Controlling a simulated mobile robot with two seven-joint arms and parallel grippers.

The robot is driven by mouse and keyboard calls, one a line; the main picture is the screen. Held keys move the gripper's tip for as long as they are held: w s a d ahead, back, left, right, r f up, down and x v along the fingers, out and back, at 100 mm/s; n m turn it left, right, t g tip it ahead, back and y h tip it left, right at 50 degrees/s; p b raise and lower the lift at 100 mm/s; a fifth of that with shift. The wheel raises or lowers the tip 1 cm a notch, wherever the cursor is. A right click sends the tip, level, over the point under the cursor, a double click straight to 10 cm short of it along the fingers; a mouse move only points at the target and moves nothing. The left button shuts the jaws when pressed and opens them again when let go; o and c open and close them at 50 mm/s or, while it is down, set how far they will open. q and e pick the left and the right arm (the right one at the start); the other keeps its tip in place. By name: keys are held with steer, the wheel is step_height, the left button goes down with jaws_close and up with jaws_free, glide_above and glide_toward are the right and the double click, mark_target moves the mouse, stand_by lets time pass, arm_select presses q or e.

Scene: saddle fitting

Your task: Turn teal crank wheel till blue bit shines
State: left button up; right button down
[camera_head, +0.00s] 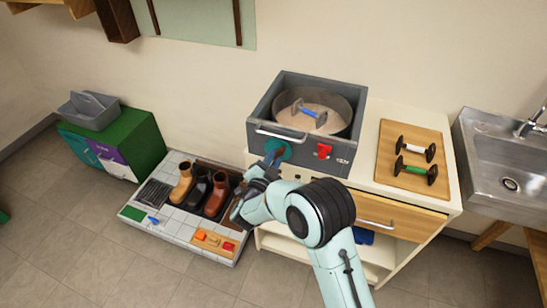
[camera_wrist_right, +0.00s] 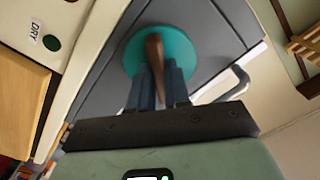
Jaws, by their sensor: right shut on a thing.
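The teal crank wheel (camera_head: 284,150) is on the front of a grey tub machine (camera_head: 352,105). In the right wrist view the wheel (camera_wrist_right: 184,47) is a teal disc with a brown handle (camera_wrist_right: 154,50) standing out from it. My right gripper (camera_head: 273,160) is at the wheel; in its wrist view the fingers (camera_wrist_right: 159,78) are shut on the brown handle. The blue bit (camera_head: 309,111), a blue bar with grey ends, lies on the pale fill in the round pan. Its ends look grey; I cannot tell how shiny they are. My left gripper is not in view.
A red switch (camera_head: 323,151) and a front rail (camera_head: 280,133) are close to the wheel. A wooden board (camera_head: 392,172) with a white bit (camera_head: 416,149) and a green bit (camera_head: 416,171) is to the right. Boots (camera_head: 217,194) stand on a tiled platform (camera_head: 172,235) below left.

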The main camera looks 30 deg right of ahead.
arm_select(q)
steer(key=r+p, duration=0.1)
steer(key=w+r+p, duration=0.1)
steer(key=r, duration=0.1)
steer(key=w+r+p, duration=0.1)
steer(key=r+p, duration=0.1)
arm_select(e)
steer(key=n, duration=0.9)
steer(key=shift+n, duration=0.4)
steer(key=c, duration=1.1)
jaws_free()
steer(key=shift+a, duration=0.1)
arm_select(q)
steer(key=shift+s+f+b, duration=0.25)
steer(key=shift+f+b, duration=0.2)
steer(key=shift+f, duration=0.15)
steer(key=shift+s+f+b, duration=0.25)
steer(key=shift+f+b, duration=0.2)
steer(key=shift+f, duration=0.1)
arm_select(e)
steer(key=v, duration=1.3)
steer(key=shift+s, duration=0.15)
